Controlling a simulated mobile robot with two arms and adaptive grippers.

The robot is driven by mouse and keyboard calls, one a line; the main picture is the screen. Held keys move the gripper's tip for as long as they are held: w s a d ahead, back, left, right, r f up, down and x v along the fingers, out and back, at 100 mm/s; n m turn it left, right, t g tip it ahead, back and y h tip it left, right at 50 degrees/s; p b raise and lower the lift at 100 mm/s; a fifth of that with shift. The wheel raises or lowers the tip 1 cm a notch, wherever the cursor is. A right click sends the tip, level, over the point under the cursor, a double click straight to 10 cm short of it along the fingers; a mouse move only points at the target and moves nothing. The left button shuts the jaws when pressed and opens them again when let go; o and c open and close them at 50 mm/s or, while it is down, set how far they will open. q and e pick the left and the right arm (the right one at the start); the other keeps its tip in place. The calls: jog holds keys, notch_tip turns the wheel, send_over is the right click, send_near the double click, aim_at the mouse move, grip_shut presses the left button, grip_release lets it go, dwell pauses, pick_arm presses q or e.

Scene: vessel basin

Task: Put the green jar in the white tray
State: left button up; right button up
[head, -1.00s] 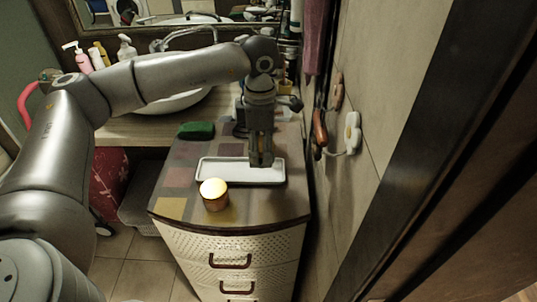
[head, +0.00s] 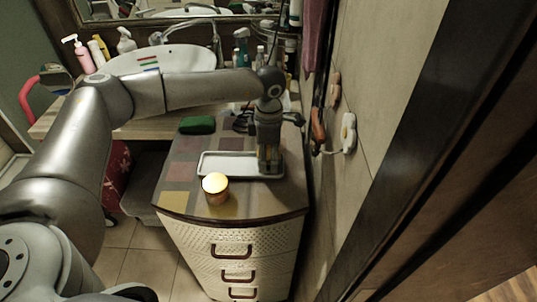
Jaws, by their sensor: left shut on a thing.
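The white tray (head: 212,172) lies on top of the drawer cabinet, a shallow rectangle with a raised rim. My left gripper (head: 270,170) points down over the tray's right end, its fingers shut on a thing. The fingers almost wholly hide this thing; it seems to be the green jar, low over or on the tray floor. I cannot tell whether it touches the tray. The left part of the tray is empty. My right gripper is not in view.
A lit candle (head: 215,188) stands just in front of the tray. A green sponge-like block (head: 197,125) lies behind it. Bottles (head: 242,45) stand at the back by the basin (head: 165,58). The tiled wall (head: 345,100) with hanging items is close on the right.

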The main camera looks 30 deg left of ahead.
aim_at(269, 152)
pick_arm(q)
jog(key=o, duration=1.1)
jog(key=shift+f, duration=0.1)
jog(key=shift+r, duration=0.4)
notch_tip(269, 152, up, 11)
jog(key=b, duration=0.3)
jog(key=shift+f, duration=0.15)
jog(key=shift+r, duration=0.45)
